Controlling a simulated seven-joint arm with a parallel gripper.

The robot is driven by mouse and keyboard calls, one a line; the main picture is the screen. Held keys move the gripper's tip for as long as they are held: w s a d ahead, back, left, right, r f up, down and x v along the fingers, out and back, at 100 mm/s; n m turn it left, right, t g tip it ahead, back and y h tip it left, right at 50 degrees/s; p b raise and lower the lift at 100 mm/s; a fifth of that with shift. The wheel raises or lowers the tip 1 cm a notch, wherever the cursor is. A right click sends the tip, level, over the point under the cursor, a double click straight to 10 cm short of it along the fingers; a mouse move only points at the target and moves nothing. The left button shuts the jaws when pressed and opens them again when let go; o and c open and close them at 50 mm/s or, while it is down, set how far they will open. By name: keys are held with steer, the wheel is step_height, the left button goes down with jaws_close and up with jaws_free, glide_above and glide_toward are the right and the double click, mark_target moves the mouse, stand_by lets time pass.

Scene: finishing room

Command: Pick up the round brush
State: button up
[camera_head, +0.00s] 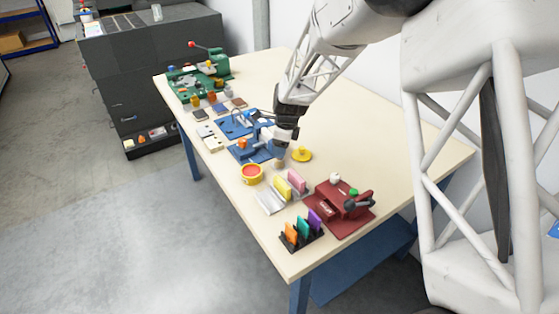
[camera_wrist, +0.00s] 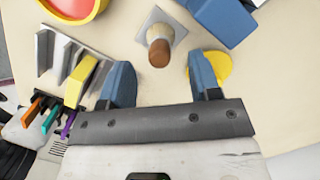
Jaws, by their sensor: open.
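An upright tan peg-like piece with a brown rounded top, probably the round brush (camera_wrist: 158,48), stands on a small grey square plate (camera_wrist: 163,22) in the wrist view. In the head view its tan part (camera_head: 280,164) shows just below my gripper (camera_head: 282,150). In the wrist view my gripper (camera_wrist: 160,66) is open and empty, with one blue finger to each side. The brown top lies between the line of the fingers and the plate, apart from both fingers. No bristles can be made out.
A yellow round piece (camera_head: 302,154) sits close to the right finger. A yellow cup with a red inside (camera_head: 252,173), a silver rack (camera_head: 270,201), a dark rack (camera_head: 302,242), a red machine (camera_head: 340,208) and blue fixtures (camera_head: 238,124) stand around. The table's right side is clear.

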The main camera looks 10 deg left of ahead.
steer(key=shift+a+f, duration=0.15)
steer(key=shift+f, duration=0.85)
steer(key=shift+a+f, duration=0.15)
steer(key=shift+f, duration=0.85)
steer(key=shift+c, duration=0.4)
steer(key=c, duration=0.9)
steer(key=shift+r, duration=0.15)
step_height(320, 180, up, 10)
steer(key=shift+f, duration=0.15)
